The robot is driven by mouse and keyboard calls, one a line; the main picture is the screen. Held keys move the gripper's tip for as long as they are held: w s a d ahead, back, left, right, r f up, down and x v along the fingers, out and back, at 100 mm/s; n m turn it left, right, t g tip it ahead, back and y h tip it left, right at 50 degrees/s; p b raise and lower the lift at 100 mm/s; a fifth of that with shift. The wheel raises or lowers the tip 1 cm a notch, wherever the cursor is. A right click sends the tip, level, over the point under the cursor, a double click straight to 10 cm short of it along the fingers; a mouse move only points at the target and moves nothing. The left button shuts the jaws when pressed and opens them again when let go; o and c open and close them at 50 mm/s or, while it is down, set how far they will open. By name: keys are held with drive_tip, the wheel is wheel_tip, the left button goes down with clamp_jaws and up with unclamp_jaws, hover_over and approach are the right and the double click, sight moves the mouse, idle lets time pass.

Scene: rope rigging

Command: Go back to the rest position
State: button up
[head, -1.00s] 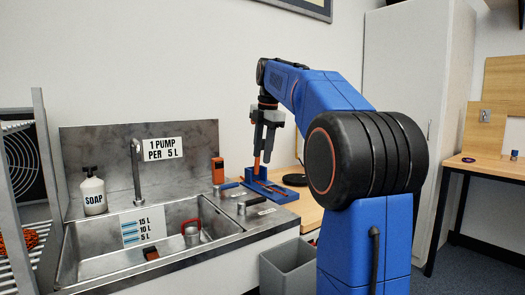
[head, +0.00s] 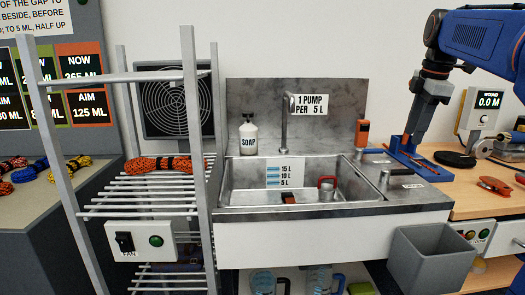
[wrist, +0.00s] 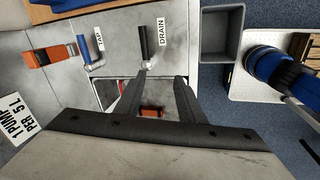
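My gripper (head: 415,126) hangs pointing down at the right of the sink, beside the blue tray (head: 425,168). In the wrist view its two dark fingers (wrist: 160,88) stand apart with a gap between them, and I see nothing held. Through the gap the sink edge and a small orange-and-black item in the sink (wrist: 151,112) show. In the head view a thin orange piece (head: 405,143) stands by the tray just below the fingers; whether they touch it I cannot tell.
The sink (head: 240,196) has a tap (head: 284,130) and a soap bottle (head: 248,135). A grey bin (head: 432,258) stands in front at the right. A metal rack (head: 190,75) with orange rope (head: 165,163) stands at the left. A wooden bench (head: 470,207) is at the right.

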drive_tip(key=s+a+f+m, duration=0.5)
drive_tip(key=s+f, duration=0.4)
drive_tip(key=f, duration=0.1)
drive_tip(key=s+a+f+m+t, duration=0.1)
drive_tip(key=s+a+f+m, duration=0.4)
drive_tip(key=s+f, duration=0.4)
drive_tip(key=s+a+f+m+t, duration=0.1)
drive_tip(key=s+a+f+m, duration=0.3)
drive_tip(key=s+f, duration=0.6)
drive_tip(key=shift+a+f+m, duration=0.4)
drive_tip(key=shift+f+m, duration=0.15)
drive_tip(key=shift+m, duration=0.25)
